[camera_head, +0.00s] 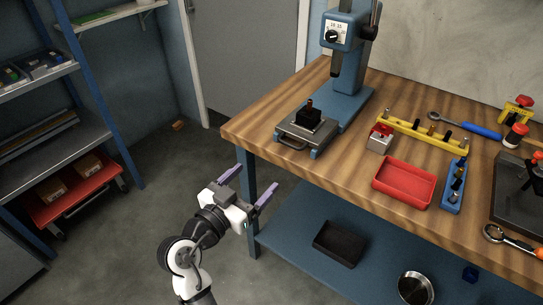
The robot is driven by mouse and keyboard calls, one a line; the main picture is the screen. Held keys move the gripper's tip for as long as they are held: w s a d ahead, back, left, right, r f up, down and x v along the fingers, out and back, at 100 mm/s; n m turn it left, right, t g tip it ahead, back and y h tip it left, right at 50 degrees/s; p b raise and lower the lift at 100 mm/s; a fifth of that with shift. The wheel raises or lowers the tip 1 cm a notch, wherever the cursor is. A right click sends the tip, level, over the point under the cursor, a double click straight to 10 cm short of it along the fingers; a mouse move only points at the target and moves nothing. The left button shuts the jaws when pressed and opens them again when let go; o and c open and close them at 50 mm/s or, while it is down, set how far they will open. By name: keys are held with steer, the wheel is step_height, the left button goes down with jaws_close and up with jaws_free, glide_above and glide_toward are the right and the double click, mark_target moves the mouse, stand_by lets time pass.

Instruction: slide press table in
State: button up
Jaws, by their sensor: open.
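A blue arbor press (345,60) stands on the wooden workbench near its left end. Its grey sliding press table (306,139) sticks out toward the bench's front left edge on the blue base, clear of the ram. A dark block with a brownish pin (309,115) sits on the press table. A metal handle (291,142) is on the table's front side. My gripper (250,189) is open and empty, with purple fingers. In the picture it is below and left of the handle, apart from it, in front of the bench edge.
A red tray (404,183), a small grey block with a red top (380,138) and a yellow rack (422,132) are right of the press. A blue lower shelf (300,241) holds a black bin (339,244). Open floor lies left, before a shelving unit (75,130).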

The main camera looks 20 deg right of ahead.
mark_target(288, 145)
steer(key=p+x, duration=0.4)
steer(key=x, duration=0.9)
steer(key=shift+s+r+p, duration=0.1)
steer(key=shift+p, duration=0.3)
steer(key=shift+w+d, duration=0.3)
steer(key=shift+d, duration=0.1)
